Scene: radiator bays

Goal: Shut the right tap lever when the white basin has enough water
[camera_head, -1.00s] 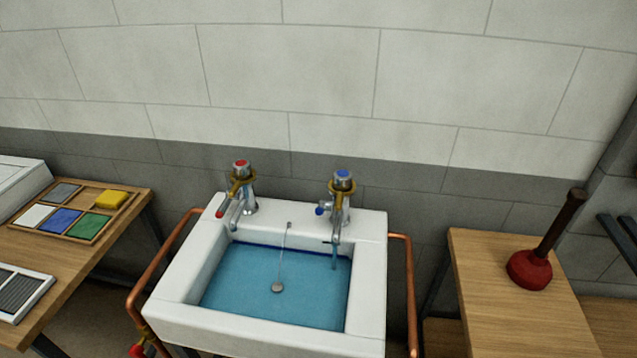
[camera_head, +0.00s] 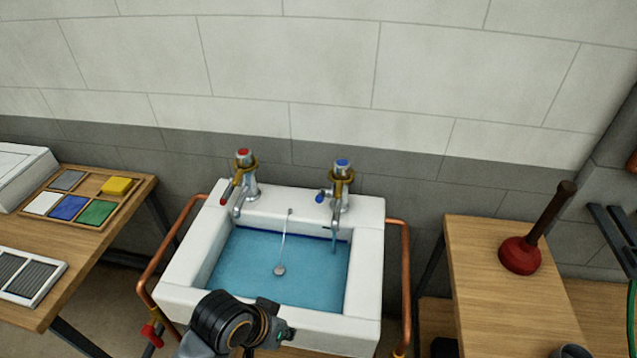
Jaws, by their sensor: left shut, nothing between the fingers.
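The white basin (camera_head: 372,225) holds blue water (camera_head: 255,265). A dark blue line runs along its inner back wall, and the water's edge lies close to it; the exact gap is hard to tell. The right tap (camera_head: 342,180) has a blue cap and a blue-tipped lever (camera_head: 320,198) pointing left. A thin stream (camera_head: 334,240) runs from its spout into the water. The left tap (camera_head: 245,175) has a red cap and red lever; no stream shows under it. My left gripper (camera_head: 272,326) is shut and empty by the basin's front rim, below the taps in view. My right gripper is not seen.
Copper pipes (camera_head: 405,270) flank the basin. A plug on a chain (camera_head: 280,269) hangs in the water. A left bench (camera_head: 95,245) carries a tray of coloured blocks. A right bench (camera_head: 475,285) carries a red plunger (camera_head: 520,255). The space above the basin is clear.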

